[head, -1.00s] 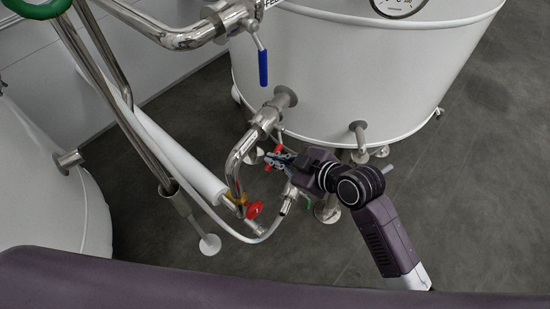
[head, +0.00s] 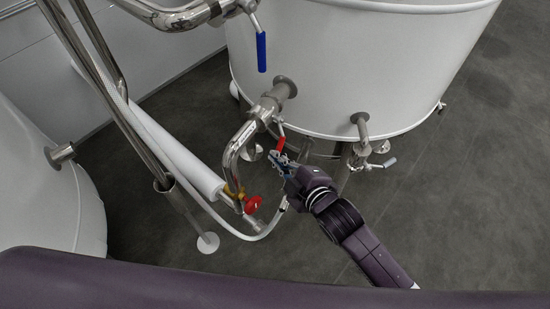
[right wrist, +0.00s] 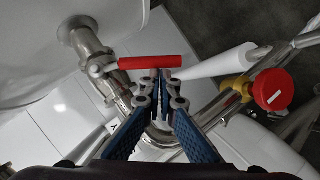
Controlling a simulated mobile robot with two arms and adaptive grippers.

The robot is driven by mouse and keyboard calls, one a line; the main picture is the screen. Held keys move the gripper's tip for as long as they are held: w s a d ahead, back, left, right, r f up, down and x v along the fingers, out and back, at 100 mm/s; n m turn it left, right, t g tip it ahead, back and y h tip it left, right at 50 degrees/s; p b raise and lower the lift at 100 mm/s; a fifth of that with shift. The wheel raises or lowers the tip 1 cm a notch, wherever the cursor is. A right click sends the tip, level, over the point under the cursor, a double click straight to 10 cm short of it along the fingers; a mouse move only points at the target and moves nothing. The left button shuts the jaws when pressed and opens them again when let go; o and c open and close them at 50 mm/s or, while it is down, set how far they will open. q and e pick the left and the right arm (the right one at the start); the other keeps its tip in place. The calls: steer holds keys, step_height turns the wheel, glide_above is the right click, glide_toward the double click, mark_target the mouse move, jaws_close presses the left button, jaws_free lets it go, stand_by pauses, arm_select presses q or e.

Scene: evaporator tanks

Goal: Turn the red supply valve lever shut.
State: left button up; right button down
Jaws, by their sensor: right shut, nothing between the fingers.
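The red supply valve lever (head: 280,145) hangs from the valve on the pipe at the white tank's lower side. In the right wrist view the red lever (right wrist: 150,62) lies crosswise just beyond the fingertips. My right gripper (head: 281,162) is just below the lever in the head view. In the right wrist view my right gripper (right wrist: 161,88) has its fingertips together with nothing between them. Whether the tips touch the lever I cannot tell. My left gripper is not in view.
A red round knob (head: 252,203) with a yellow collar sits on the lower pipe, left of my gripper. A blue lever (head: 261,52) hangs from the upper pipe. A white hose (head: 190,185) and steel pipes run at left. Dark floor (head: 440,210) is open at right.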

steer(key=shift+n+t, duration=0.5)
steer(key=shift+w+d+f+b, duration=0.15)
steer(key=shift+w+d+f, duration=0.2)
steer(key=shift+w+f, duration=0.25)
steer(key=shift+w+d+f+b, duration=0.2)
steer(key=shift+w+d+f, duration=0.25)
steer(key=shift+w, duration=0.25)
steer(key=shift+w+d+f+b, duration=0.15)
steer(key=shift+w+d+f, duration=0.15)
steer(key=shift+w+f, duration=0.35)
steer(key=shift+r, duration=0.1)
steer(key=v, duration=1.2)
steer(key=shift+a, duration=0.1)
